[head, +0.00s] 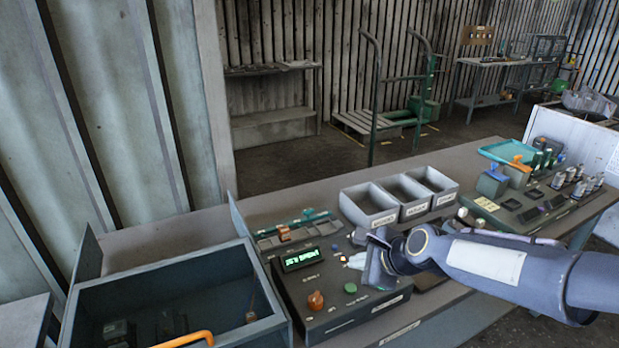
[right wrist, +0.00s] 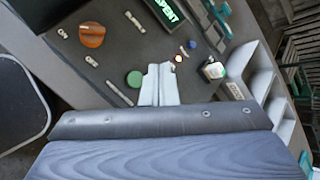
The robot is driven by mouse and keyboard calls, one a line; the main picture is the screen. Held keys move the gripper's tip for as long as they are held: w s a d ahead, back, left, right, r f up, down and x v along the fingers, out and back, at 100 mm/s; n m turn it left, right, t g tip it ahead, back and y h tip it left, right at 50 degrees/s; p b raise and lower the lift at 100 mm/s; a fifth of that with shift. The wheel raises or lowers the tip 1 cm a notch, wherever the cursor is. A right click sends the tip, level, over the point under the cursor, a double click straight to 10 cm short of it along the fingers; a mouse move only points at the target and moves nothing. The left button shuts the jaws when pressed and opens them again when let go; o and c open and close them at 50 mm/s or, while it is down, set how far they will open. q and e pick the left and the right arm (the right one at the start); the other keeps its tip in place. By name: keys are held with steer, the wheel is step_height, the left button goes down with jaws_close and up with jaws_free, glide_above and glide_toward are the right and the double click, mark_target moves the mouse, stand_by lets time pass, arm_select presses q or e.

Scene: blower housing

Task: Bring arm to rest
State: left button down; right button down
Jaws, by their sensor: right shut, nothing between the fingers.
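My right arm (head: 490,262) comes in from the right in the head view. My right gripper (head: 358,262) hangs over the right side of a dark control box, its pale fingertips together and empty. In the right wrist view the shut gripper (right wrist: 160,82) shows above the box face, between a green button (right wrist: 134,79) and a small white-topped part (right wrist: 213,70). Whether the fingertips touch the box cannot be told. The control box (head: 325,312) has a lit green display (head: 300,259), an orange knob (head: 315,300) and a green button. My left gripper is not in view.
Three grey bins (head: 413,210) stand behind the gripper. A deep grey crate (head: 262,328) with an orange handle (head: 183,340) is at the left. A teal tray (head: 507,150) and a panel with several cylinders (head: 578,188) are at the right. Bare bench shows at the back left.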

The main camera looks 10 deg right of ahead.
steer(key=s+d+n+g, duration=0.1)
steer(key=s+d+n, duration=0.1)
steer(key=s+n, duration=0.7)
steer(key=s+d+n+g+h, duration=0.1)
steer(key=s+d+n, duration=0.2)
steer(key=s+n, duration=0.6)
steer(key=s, duration=0.8)
steer(key=shift+s+f+n, duration=0.3)
steer(key=shift+s+n, duration=0.05)
steer(key=shift+n, duration=0.05)
stand_by(0.7)
